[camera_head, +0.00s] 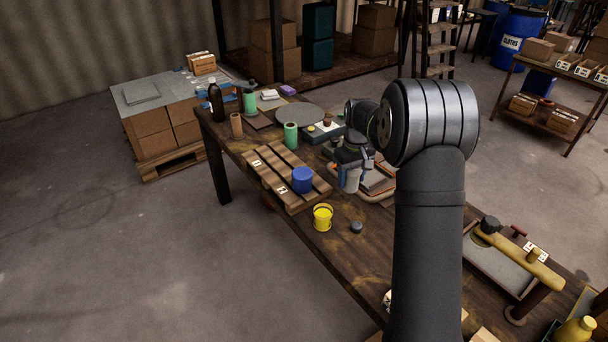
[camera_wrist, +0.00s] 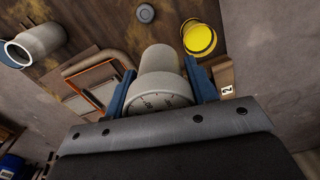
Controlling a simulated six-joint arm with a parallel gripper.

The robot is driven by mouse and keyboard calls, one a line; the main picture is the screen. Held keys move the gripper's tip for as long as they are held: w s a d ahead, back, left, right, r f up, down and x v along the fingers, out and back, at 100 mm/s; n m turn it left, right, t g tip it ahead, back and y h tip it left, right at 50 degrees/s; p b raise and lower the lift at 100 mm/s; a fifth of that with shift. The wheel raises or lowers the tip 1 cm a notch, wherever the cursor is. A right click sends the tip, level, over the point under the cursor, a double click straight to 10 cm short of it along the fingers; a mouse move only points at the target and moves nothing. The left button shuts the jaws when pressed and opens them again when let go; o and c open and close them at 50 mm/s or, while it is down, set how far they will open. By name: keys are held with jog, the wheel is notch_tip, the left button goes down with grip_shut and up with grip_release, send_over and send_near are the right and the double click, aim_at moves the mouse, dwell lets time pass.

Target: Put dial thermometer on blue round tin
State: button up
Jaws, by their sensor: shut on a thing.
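My gripper (camera_wrist: 163,86) is shut on the dial thermometer (camera_wrist: 164,70), a pale grey cylinder with a white dial face, between its blue fingers. In the head view my gripper (camera_head: 352,164) holds the pale thermometer (camera_head: 350,180) above the table, to the right of the blue round tin. The blue round tin (camera_head: 302,180) stands upright on a slatted wooden rack, apart from the thermometer. I cannot see the tin in the wrist view.
A yellow bucket (camera_head: 323,217) and a small dark puck (camera_head: 356,227) stand in front of the rack (camera_head: 268,176). A green cylinder (camera_head: 290,135) stands behind the tin. Trays lie behind my gripper. A clamp-like fixture (camera_head: 520,262) is at the right.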

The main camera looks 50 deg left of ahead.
jog(key=w+a+r, duration=0.2)
jog(key=a+r, duration=0.4)
jog(key=a, duration=0.3)
send_over(303, 173)
jog(key=f, duration=0.6)
jog(key=shift+a+f, duration=0.15)
jog(key=shift+a, duration=0.05)
jog(key=shift+f, duration=2.05)
jog(key=o, duration=0.6)
jog(key=shift+f, duration=0.15)
jog(key=o, duration=0.5)
